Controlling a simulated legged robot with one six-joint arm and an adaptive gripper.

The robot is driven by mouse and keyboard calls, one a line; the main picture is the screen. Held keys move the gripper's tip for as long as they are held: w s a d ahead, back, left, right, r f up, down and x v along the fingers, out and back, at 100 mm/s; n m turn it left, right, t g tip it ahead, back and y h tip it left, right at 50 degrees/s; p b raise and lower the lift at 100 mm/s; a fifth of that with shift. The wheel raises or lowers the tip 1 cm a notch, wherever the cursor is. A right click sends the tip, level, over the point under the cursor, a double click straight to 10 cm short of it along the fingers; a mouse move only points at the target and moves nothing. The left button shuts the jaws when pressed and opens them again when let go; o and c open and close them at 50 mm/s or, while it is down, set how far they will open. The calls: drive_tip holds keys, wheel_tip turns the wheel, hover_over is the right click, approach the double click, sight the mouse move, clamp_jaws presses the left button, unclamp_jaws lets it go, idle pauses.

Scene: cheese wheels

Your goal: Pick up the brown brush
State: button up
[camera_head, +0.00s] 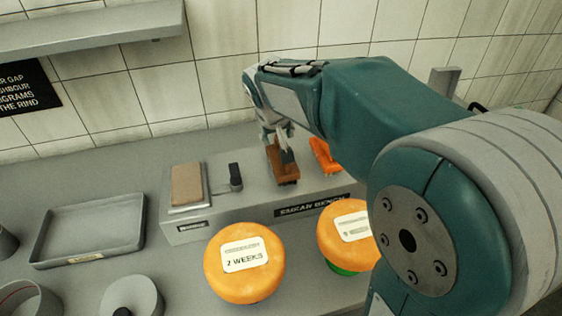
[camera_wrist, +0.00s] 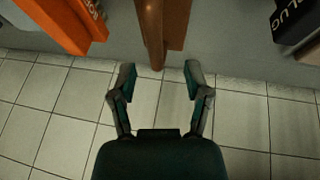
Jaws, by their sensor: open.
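The brown brush (camera_head: 284,167) lies on the raised grey bench, between a small black object and an orange item. In the wrist view the brown brush (camera_wrist: 153,30) enters from the top, just left of centre, with its lower end close to the gap between my fingertips. My gripper (camera_head: 284,150) is over the brush in the head view and partly covers it. In the wrist view my gripper (camera_wrist: 160,78) has its fingers spread, with nothing held between them. I cannot tell whether a finger touches the brush.
The orange item (camera_head: 324,156) sits close right of the brush. A black object (camera_head: 235,176) and a tan block (camera_head: 187,184) are to its left. Two orange cheese wheels (camera_head: 222,285) (camera_head: 332,246) stand in front of the bench. An empty grey tray (camera_head: 137,237) lies at left.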

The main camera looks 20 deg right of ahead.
drive_tip(key=x, duration=0.4)
drive_tip(key=shift+s+d+f, duration=0.1)
drive_tip(key=shift+d+f, duration=0.05)
drive_tip(key=shift+d, duration=0.1)
clamp_jaws()
drive_tip(key=shift+r, duration=0.55)
wheel_tip(320, 180, up, 2)
drive_tip(key=shift+r, duration=0.15)
drive_tip(key=s+a+r, duration=0.3)
drive_tip(key=s+r, duration=0.6)
drive_tip(key=s, duration=0.4)
drive_tip(key=shift+s+a+r, duration=0.25)
drive_tip(key=shift+s+r, duration=0.05)
drive_tip(key=shift+r, duration=0.05)
drive_tip(key=shift+w, duration=0.1)
